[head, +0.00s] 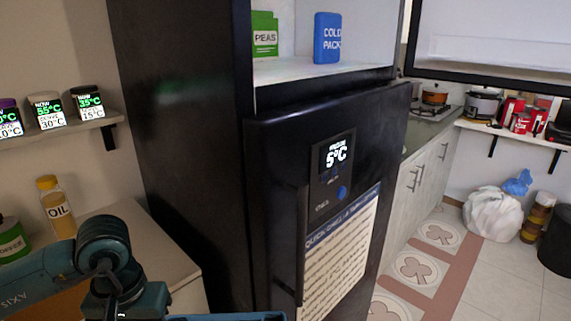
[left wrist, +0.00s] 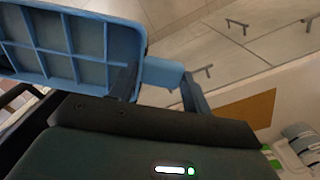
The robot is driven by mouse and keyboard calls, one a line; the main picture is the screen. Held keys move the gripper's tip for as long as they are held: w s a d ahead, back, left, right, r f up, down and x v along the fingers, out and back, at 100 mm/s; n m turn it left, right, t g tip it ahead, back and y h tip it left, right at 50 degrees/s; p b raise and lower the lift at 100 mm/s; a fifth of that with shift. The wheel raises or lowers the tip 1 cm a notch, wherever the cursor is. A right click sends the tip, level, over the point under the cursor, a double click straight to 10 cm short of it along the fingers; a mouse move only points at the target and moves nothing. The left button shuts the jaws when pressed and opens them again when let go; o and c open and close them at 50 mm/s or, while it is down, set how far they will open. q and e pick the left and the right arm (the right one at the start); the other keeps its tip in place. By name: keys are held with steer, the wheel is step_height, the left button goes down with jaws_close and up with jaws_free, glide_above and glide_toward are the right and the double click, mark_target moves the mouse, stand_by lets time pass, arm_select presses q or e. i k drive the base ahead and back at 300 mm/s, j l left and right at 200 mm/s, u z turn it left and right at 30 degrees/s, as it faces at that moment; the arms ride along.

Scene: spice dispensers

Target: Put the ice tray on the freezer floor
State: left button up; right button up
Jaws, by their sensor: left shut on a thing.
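The blue ice tray (left wrist: 50,38) shows its compartments in the left wrist view, at the upper left. My left gripper (left wrist: 160,80) is shut on the tray's end tab. In the head view, a blue edge of the tray (head: 230,317) shows at the bottom, and my left arm comes in at the lower left. The freezer floor (head: 310,72) is the pale base of the open upper compartment of the black fridge, above and right of the tray. A green PEAS box (head: 264,36) and a blue COLD PACK (head: 327,38) stand on it. My right gripper is not in view.
The closed lower door (head: 290,160) has a 5°C display and a paper sheet. A counter with an OIL bottle (head: 55,208) is at the left, below a shelf (head: 70,130) of jars. Open tiled floor (head: 480,270) lies at the right.

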mark_target(264, 73)
steer(key=l+u, duration=0.1)
steer(key=l, duration=0.25)
steer(key=k+l+u, duration=0.1)
steer(key=l, duration=0.3)
steer(key=l+u, duration=0.45)
steer(key=l, duration=1.1)
